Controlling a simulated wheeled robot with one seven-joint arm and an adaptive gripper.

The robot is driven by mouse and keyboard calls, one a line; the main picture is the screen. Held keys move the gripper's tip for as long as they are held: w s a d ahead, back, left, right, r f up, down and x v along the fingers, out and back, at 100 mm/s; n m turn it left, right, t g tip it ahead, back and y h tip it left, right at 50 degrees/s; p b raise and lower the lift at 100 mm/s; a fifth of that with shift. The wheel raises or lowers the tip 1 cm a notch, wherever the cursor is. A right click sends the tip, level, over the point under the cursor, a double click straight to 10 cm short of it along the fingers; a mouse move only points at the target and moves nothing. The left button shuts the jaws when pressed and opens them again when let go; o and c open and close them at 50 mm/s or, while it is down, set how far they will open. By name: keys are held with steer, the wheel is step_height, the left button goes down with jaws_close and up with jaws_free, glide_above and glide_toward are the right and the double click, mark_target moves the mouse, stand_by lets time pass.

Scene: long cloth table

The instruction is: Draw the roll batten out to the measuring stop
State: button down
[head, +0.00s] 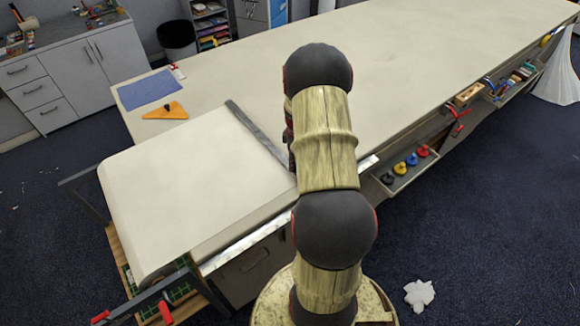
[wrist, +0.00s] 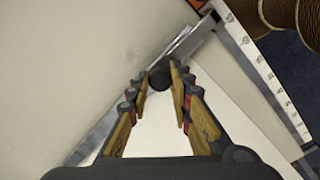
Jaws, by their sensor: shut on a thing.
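The roll batten (head: 258,136) is a dark grey strip across the leading edge of the pale cloth (head: 180,180), lying on the table. In the wrist view the batten (wrist: 190,44) runs diagonally, with a dark round knob (wrist: 160,77) on it. My gripper (wrist: 158,80) is shut on this knob, one finger on each side. In the head view my arm hides most of the gripper and the batten's near end. A white measuring rule (wrist: 262,74) with marks runs along the table's front edge. I cannot make out the measuring stop.
The long table (head: 430,60) is bare and clear beyond the batten. A blue mat (head: 149,90) and an orange triangle (head: 166,111) lie near its far left edge. An open drawer (head: 408,168) with coloured knobs and a red clamp (head: 459,121) project from the front side.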

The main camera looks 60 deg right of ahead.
steer(key=shift+d, duration=0.15)
steer(key=c, duration=1.6)
jaws_free()
step_height(320, 180, up, 12)
